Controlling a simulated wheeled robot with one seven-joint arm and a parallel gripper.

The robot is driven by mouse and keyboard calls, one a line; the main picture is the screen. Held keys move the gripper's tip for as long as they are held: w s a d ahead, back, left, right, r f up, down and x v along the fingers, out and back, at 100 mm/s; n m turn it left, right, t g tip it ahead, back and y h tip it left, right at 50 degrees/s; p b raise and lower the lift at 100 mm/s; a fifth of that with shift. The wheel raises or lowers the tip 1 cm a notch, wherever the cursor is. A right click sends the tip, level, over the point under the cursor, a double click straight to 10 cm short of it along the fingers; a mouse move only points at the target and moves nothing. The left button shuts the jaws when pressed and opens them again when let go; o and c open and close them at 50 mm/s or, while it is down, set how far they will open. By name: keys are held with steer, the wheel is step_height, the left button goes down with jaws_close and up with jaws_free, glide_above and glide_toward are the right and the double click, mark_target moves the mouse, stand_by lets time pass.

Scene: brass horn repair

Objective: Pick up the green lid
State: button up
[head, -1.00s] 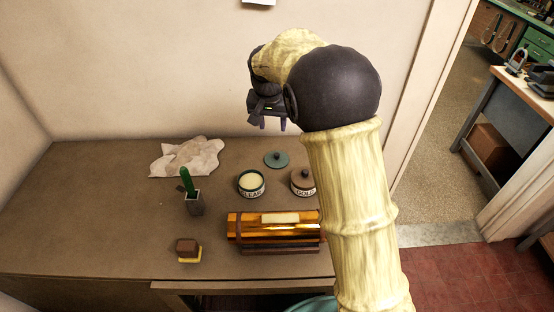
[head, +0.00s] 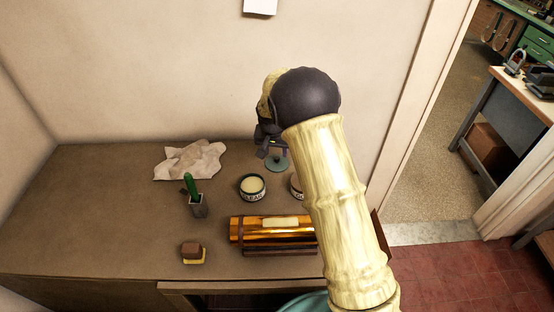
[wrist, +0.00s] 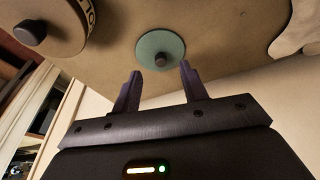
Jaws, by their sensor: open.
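The green lid (head: 277,165) is a flat teal-green disc with a dark round knob. It lies on the bench behind the open cream-filled jar (head: 252,186), partly hidden by my gripper in the head view. In the wrist view the green lid (wrist: 152,43) shows whole, just beyond my fingertips and centred between them. My gripper (wrist: 159,70) is open and empty, with its two dark fingers apart. In the head view my gripper (head: 275,150) hangs over the lid's back part. I cannot tell the exact height gap.
A second jar (head: 296,188), mostly hidden by my arm, stands right of the open jar. Its knobbed lid (wrist: 30,33) shows in the wrist view. A crumpled cloth (head: 190,160), a green-handled tool in a holder (head: 199,207), a brass tube (head: 275,230) and a brown block (head: 191,249) are on the bench.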

mark_target(277, 157)
steer(key=shift+f, duration=0.15)
steer(key=f+p, duration=0.1)
steer(key=w+f+p, duration=0.2)
steer(key=shift+d+f, duration=0.25)
steer(key=shift+f, duration=0.1)
steer(key=shift+w+f, duration=0.2)
steer(key=shift+f, duration=0.35)
jaws_close()
